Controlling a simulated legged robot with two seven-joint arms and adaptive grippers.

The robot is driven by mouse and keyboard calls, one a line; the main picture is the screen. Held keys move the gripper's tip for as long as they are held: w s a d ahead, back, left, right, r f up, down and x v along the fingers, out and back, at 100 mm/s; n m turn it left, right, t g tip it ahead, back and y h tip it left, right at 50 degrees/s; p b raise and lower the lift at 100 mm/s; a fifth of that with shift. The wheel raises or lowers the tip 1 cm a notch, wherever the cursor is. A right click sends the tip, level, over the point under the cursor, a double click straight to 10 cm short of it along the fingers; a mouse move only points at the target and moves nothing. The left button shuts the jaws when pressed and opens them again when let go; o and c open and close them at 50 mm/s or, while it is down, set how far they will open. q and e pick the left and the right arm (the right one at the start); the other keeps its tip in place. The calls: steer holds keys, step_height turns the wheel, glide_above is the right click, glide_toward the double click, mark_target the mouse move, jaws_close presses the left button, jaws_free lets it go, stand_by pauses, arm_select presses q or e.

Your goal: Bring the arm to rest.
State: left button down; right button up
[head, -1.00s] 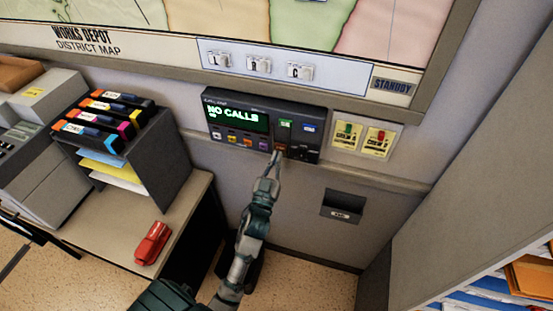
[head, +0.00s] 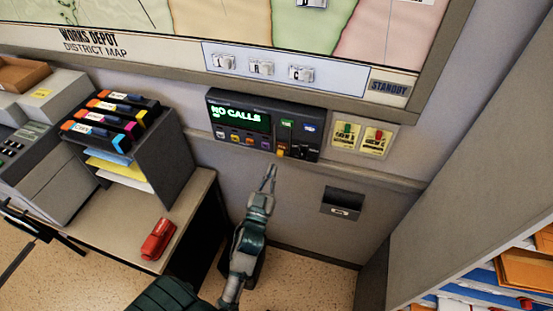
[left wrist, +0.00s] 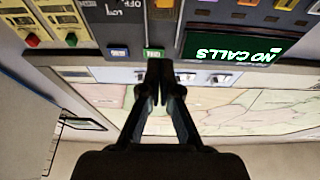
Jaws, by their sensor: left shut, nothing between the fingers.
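My left gripper (head: 268,178) is shut and empty. In the head view it stands below the dark wall panel (head: 226,138), with a small gap between the fingertips and the panel. The panel has a green "NO CALLS" display (head: 240,117), a row of coloured buttons and an orange-yellow lever (head: 281,153) at its lower edge. In the left wrist view, the shut fingers (left wrist: 157,68) point toward the panel, and the "NO CALLS" display (left wrist: 232,48) appears upside down. My right gripper is in neither view.
A small wall slot (head: 342,203) is right of the gripper. A grey cabinet (head: 455,160) stands at far right. The floor below is partly clear.

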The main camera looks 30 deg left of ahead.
arm_select(q)
steer(key=s+d+f+m+g+h, duration=0.1)
steer(key=s+d+f+g, duration=0.15)
steer(key=f, duration=1.15)
steer(key=s+d+f+m+g+h, duration=0.15)
steer(key=f+g, duration=0.25)
steer(key=f, duration=0.9)
steer(key=s+d+f+g+h, duration=0.2)
steer(key=d+f+g, duration=0.15)
steer(key=f, duration=1.05)
steer(key=s+f+m+g, duration=0.1)
steer(key=s+f+g, duration=0.4)
steer(key=s+f, duration=0.7)
steer(key=s+f+m+g, duration=0.1)
steer(key=s+f+g, duration=0.4)
steer(key=s+f, duration=0.6)
steer(key=s, duration=0.5)
steer(key=shift+s+a+f+h, duration=0.25)
steer(key=shift+f+h, duration=0.1)
